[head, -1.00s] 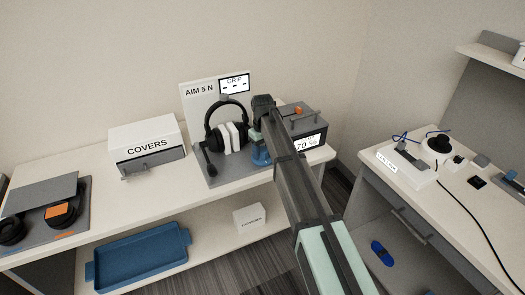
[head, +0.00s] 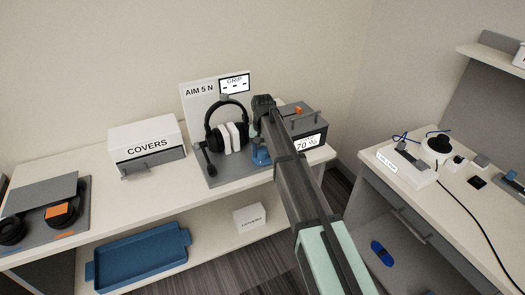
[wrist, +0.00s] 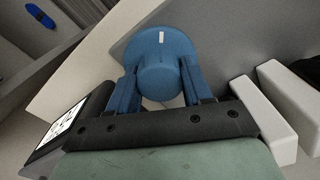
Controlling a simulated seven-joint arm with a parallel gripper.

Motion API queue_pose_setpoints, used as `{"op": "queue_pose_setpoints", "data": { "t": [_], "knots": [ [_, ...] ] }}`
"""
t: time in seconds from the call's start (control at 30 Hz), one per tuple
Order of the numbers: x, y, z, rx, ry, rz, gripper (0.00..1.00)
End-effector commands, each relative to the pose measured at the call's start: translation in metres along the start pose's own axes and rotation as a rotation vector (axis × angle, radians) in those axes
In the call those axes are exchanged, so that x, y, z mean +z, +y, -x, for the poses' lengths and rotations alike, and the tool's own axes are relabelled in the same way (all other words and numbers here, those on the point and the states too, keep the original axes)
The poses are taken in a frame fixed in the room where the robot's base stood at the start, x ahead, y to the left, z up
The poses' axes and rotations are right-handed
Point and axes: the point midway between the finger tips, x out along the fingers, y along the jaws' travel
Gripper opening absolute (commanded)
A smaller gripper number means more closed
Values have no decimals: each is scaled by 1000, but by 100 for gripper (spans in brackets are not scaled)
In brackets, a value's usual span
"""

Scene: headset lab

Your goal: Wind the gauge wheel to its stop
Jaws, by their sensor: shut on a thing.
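The blue gauge wheel (wrist: 160,40) fills the upper middle of the wrist view, with a pale mark on its flat face and a round hub. My gripper (wrist: 156,84) is shut on the wheel's hub, with a blue finger on each side. In the head view the wheel (head: 260,158) shows only partly at the right of the gauge stand, as my arm covers much of it. A headset (head: 228,128) sits on the stand against white pads. The stand's panel reads "AIM 5 N", and its small GRIP display (head: 235,84) shows only dashes.
A grey box (head: 301,122) with a display reading 70 % stands just right of my gripper. A white COVERS box (head: 147,146) is at left on the table. A blue tray (head: 140,258) lies on the shelf below. Another desk (head: 480,215) stands at right.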

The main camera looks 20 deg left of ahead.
Motion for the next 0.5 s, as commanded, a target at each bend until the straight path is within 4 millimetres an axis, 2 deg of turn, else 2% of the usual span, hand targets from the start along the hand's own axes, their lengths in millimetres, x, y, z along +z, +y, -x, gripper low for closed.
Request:
{"op": "queue_pose_setpoints", "data": {
  "t": [0.47, 0.5],
  "knots": [
    [0, 0, 0, 0, 0, -13, 19],
    [0, 0, 0, 0, 0, -12, 53]
  ]
}}
